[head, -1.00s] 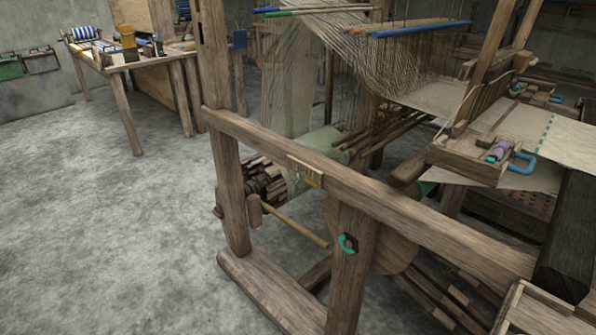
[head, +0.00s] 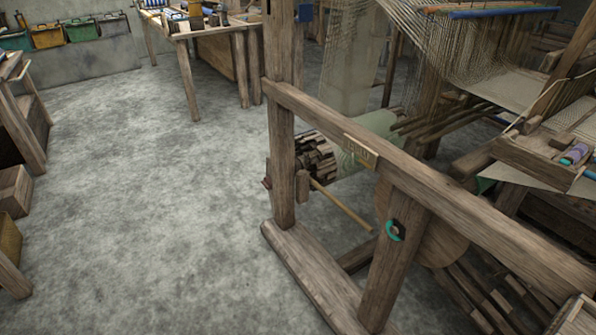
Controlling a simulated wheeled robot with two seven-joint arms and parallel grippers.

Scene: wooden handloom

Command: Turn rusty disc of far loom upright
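A wooden loom fills the right half of the head view; its long side rail (head: 400,175) slopes down to the right. I cannot tell whether it is the far loom. No disc is clearly rusty. A large brown round board (head: 445,238) stands partly hidden behind the front post (head: 402,280). A dark disc with a teal ring (head: 395,230) sits on that post. A dark toothed wheel (head: 318,155) is at the end of the pale green cloth beam (head: 370,135), behind the rear post (head: 281,150). Neither gripper is in view.
Grey floor (head: 150,210) lies open left of the loom. A wooden foot beam (head: 310,275) runs along the loom's base. A work table (head: 210,30) stands at the back. Wooden furniture (head: 20,120) lines the left edge. Coloured boxes (head: 80,32) hang on the back wall.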

